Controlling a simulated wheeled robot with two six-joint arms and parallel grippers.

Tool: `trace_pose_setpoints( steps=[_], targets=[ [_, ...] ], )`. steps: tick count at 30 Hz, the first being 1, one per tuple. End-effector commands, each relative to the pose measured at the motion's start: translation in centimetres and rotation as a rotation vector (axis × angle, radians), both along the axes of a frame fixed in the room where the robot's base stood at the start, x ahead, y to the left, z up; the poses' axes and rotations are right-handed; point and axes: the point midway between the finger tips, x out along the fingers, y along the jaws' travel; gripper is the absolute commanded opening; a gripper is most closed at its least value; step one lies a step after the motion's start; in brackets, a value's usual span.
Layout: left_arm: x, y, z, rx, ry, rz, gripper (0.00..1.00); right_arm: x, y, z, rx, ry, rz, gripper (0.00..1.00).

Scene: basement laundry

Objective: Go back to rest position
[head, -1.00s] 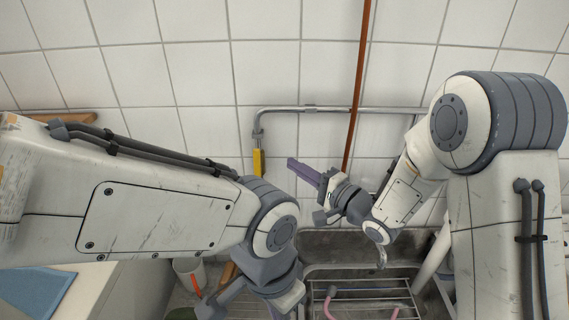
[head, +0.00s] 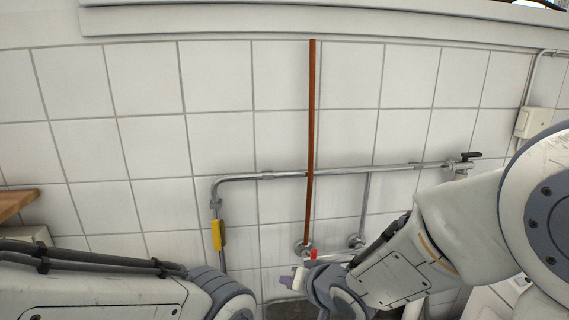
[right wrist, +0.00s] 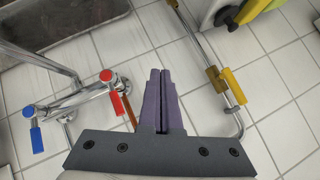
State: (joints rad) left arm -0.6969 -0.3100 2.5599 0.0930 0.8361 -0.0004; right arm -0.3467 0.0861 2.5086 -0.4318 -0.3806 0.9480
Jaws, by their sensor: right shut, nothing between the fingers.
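My right gripper (head: 293,279) is at the bottom centre of the head view, in front of the tiled wall. In the right wrist view its two purple fingers (right wrist: 160,100) are pressed together with nothing between them. My left arm comes in at the lower left of the head view. Its gripper is below the picture and hidden.
A metal pipe (head: 240,177) and a copper pipe (head: 311,120) run along the tiled wall. A yellow-handled valve (head: 218,235) hangs at left. Red (right wrist: 106,76) and blue (right wrist: 28,111) tap handles are near my right gripper. A wooden shelf (head: 14,203) is at far left.

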Motion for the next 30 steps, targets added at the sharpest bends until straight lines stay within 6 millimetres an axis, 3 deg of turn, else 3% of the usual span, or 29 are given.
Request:
trace_pose_setpoints(
  steps=[6, 12, 15, 19, 30],
  targets=[
    [0.0, 0.0, 0.0, 0.000, 0.000, 0.000, 0.00, -8.9, -1.7, -1.4, -0.403, 0.191, 0.206, 0.00],
    [0.0, 0.0, 0.0, 0.000, 0.000, 0.000, 0.00, -18.5, -2.9, -1.6, -0.596, 0.403, 0.511, 0.00],
    [0.0, 0.0, 0.0, 0.000, 0.000, 0.000, 0.00, -21.8, -3.3, -1.3, -0.634, 0.470, 0.633, 0.00],
    [0.0, 0.0, 0.0, 0.000, 0.000, 0.000, 0.00, -24.0, -3.7, -1.1, -0.653, 0.515, 0.716, 0.00],
    [0.0, 0.0, 0.0, 0.000, 0.000, 0.000, 0.00, -24.1, -3.7, -1.1, -0.654, 0.518, 0.722, 0.00]
  ],
)
